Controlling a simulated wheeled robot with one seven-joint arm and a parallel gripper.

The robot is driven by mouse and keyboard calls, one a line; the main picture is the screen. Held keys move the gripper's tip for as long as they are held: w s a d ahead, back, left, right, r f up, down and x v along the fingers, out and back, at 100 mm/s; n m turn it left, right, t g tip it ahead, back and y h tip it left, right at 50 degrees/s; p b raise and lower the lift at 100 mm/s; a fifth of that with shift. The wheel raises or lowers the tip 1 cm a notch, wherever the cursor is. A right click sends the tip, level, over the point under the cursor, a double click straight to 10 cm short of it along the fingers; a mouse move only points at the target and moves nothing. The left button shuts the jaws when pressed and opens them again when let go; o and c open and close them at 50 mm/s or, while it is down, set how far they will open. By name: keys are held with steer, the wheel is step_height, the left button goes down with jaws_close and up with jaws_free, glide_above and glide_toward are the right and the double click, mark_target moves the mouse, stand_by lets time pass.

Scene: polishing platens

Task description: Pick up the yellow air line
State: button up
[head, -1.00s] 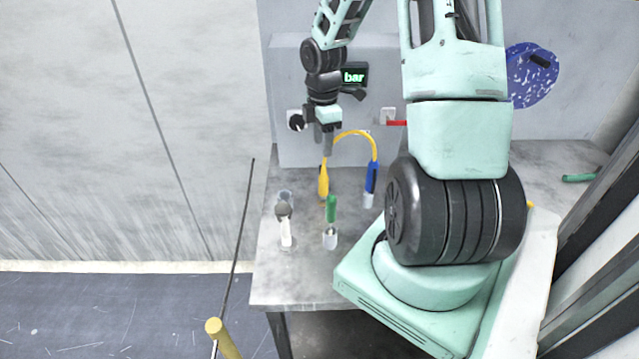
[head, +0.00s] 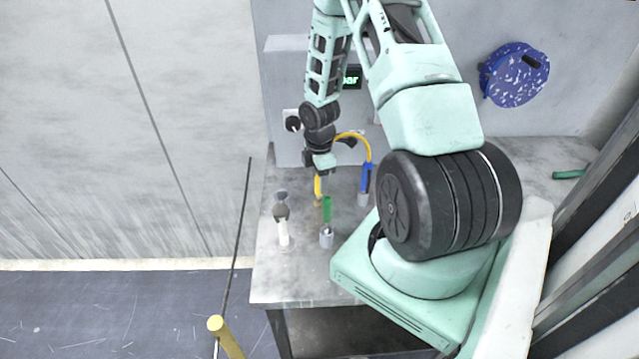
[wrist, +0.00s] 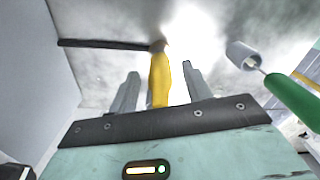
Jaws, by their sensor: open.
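The yellow air line (head: 353,135) arches at the back of the grey bench. Its thick yellow end (head: 318,187) points down at the left, and a blue piece (head: 367,178) is at its right end. My gripper (head: 321,170) is over the yellow end and hides its upper part. In the wrist view the yellow end (wrist: 160,78) stands between the two spread fingers of my gripper (wrist: 160,86), with a gap visible on each side. My gripper is open.
A green-handled tool (head: 327,208) stands in a small grey cup (head: 326,238) in front of the yellow end. A white-bodied item (head: 283,232) stands to its left. The back panel (head: 290,65) is close behind. The bench's front left is clear.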

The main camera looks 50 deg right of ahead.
steer(key=shift+f, duration=0.2)
jaws_close()
steer(key=shift+r, duration=0.15)
